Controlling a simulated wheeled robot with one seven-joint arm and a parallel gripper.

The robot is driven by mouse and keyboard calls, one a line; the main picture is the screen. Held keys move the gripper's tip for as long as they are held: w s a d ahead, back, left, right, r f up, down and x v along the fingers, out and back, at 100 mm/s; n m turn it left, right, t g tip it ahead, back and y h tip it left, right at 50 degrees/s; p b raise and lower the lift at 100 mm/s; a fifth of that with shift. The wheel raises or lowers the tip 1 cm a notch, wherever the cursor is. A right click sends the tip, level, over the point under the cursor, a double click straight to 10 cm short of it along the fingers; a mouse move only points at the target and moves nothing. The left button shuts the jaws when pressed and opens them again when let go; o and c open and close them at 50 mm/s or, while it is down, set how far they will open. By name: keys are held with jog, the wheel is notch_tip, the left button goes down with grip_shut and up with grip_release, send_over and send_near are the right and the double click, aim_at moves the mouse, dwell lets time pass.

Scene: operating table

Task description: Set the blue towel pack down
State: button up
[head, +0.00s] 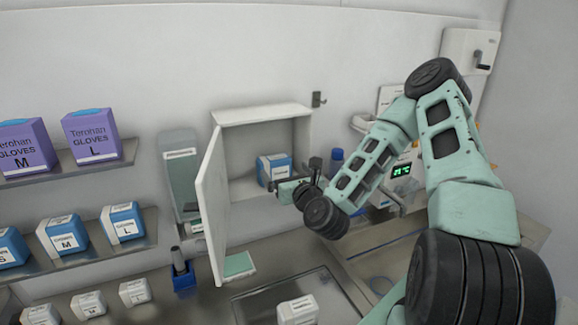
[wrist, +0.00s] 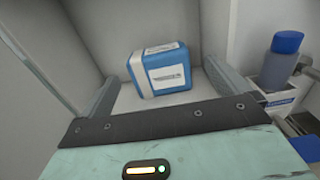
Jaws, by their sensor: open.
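The blue towel pack (head: 273,168) is a blue box-like pack with a white label. It rests on the floor of the open white wall cabinet (head: 222,173). In the wrist view the pack (wrist: 160,70) stands between and beyond my gripper's two fingers, with visible space on both sides. My gripper (wrist: 160,88) is open and empty, at the cabinet's mouth. In the head view my gripper (head: 283,180) reaches in from the right and hides the pack's lower right part.
The cabinet door (head: 212,205) hangs open on the left. A blue-capped bottle (head: 336,160) stands right of the cabinet; it also shows in the wrist view (wrist: 280,62). Shelves at left hold glove boxes (head: 92,137). A sink (head: 290,298) lies below.

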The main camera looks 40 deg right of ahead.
jog(key=shift+a+p+v, duration=0.25)
jog(key=shift+p+v, duration=0.85)
jog(key=shift+p, duration=1.35)
jog(key=shift+f, duration=0.1)
